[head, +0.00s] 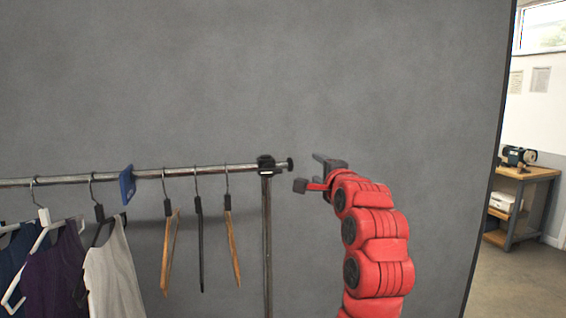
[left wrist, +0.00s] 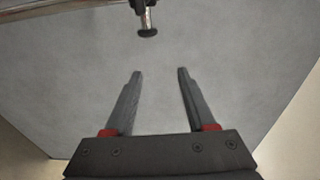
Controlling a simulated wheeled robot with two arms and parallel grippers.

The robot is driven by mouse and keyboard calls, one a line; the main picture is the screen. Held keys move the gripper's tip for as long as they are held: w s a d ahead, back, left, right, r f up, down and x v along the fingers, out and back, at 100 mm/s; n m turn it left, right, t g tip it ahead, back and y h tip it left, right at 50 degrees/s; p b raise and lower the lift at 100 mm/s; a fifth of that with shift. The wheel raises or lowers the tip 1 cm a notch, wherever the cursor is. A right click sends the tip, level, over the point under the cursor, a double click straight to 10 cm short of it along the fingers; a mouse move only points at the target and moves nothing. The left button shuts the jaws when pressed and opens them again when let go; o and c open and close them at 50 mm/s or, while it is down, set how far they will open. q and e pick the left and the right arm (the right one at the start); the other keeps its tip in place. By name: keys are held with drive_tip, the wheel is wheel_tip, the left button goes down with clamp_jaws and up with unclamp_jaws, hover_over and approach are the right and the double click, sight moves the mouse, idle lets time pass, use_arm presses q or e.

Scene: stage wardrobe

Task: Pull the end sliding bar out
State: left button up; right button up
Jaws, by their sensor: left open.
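The end sliding bar (head: 290,164) shows as a short stub with a dark round cap at the right end of the clothes rail (head: 60,180), just past a black clamp (head: 265,165) on the upright. In the left wrist view the bar's dark cap (left wrist: 147,33) is ahead of the fingertips, slightly left of the middle. My left gripper (head: 309,172) is open and empty, just right of the cap, its fingers pointing toward it. In the left wrist view a gap shows between the fingertips (left wrist: 160,72) and the cap. My right gripper is not in view.
Several hangers, some with garments (head: 110,275), hang on the rail, with a blue divider tag (head: 127,185) among them. A grey wall panel (head: 400,80) stands behind.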

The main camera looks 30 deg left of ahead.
sight(283, 165)
use_arm(q)
drive_tip(key=s+a+r+g, duration=0.1)
drive_tip(key=s+a+g, duration=0.1)
drive_tip(key=s, duration=0.2)
drive_tip(key=shift+n, duration=0.3)
drive_tip(key=p+x, duration=0.2)
drive_tip(key=x, duration=0.3)
drive_tip(key=p+x, duration=0.2)
drive_tip(key=x, duration=0.3)
drive_tip(key=f+p+x, duration=0.1)
drive_tip(key=p+x, duration=0.1)
drive_tip(key=x, duration=0.4)
drive_tip(key=shift+f, duration=0.1)
drive_tip(key=shift+w+a+f, duration=0.2)
drive_tip(key=shift+w+a, duration=0.15)
clamp_jaws()
